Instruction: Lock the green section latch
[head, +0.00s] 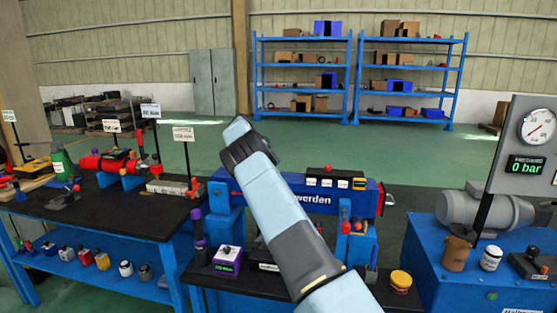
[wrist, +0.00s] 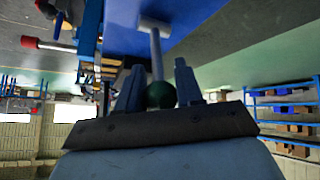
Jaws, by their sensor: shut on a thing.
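In the wrist view a green ball knob (wrist: 160,95) sits between the two fingers of my gripper (wrist: 158,66). The fingers are shut on it. A grey rod (wrist: 156,55) runs from the knob to a short grey crossbar against a blue surface, which I take for the green section latch. In the head view the blue crane section (head: 355,199) lies across its stand, behind my arm. My gripper and the latch do not show there.
A dark bench (head: 140,215) with red-ended parts and sign cards stands at left. A blue hydraulic unit (head: 440,260) with a gauge panel reading 0 bar (head: 527,166) stands at right. Blue shelves (head: 300,72) stand at the back, beyond open green floor.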

